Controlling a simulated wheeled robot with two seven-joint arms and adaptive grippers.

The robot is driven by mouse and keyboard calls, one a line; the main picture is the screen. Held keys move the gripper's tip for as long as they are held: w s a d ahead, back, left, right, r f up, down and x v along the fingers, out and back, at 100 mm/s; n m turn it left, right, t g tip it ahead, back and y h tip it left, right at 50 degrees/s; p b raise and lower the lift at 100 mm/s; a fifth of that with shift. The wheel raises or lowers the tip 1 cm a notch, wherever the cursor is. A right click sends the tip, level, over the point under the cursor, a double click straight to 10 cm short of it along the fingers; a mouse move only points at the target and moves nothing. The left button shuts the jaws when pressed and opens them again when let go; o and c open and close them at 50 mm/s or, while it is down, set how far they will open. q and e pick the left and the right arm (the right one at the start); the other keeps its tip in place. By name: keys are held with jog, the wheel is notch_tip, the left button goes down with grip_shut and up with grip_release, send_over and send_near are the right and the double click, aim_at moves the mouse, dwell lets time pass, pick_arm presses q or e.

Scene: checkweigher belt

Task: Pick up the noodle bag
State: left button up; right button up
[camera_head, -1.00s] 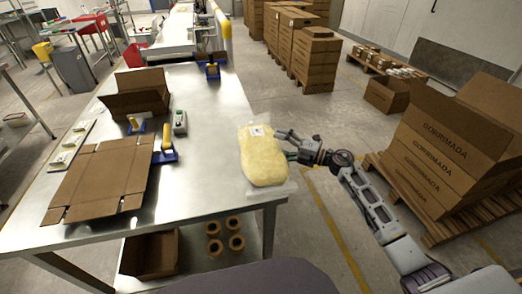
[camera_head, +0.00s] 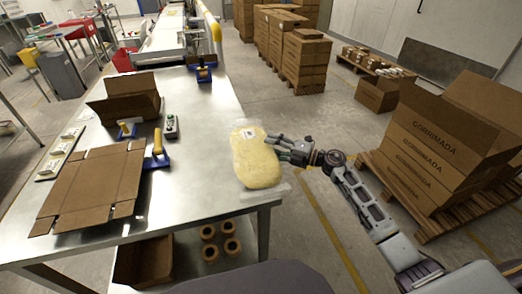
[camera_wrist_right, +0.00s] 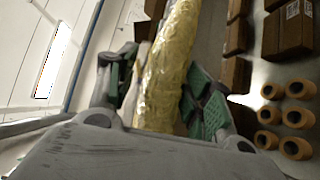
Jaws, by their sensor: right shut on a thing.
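The noodle bag (camera_head: 254,160) is a yellow block in clear wrap with a small white label, at the right edge of the metal table in the head view. My right gripper (camera_head: 272,147) reaches it from the right, its fingers at the bag's edge. In the right wrist view the yellow bag (camera_wrist_right: 165,75) stands between the two green-padded fingers of the gripper (camera_wrist_right: 160,95), which are shut on it. Whether the bag is clear of the tabletop is hard to tell. My left gripper is not in view.
The metal table (camera_head: 205,180) holds a flattened cardboard sheet (camera_head: 95,185), an open carton (camera_head: 125,100), blue-and-yellow tape dispensers (camera_head: 157,152) and a small green-button box (camera_head: 172,126). Tape rolls (camera_head: 230,245) sit on the shelf below. A large printed box (camera_head: 430,140) stands on a pallet at right.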

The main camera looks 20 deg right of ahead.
jog(key=shift+r, duration=0.2)
jog(key=shift+r, duration=0.8)
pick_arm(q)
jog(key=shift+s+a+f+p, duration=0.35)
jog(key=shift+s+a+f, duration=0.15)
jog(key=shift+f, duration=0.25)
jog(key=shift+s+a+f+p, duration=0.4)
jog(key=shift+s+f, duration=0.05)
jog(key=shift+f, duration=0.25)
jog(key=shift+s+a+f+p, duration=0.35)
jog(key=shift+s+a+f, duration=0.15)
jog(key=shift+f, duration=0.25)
pick_arm(e)
jog(key=shift+r, duration=4.1)
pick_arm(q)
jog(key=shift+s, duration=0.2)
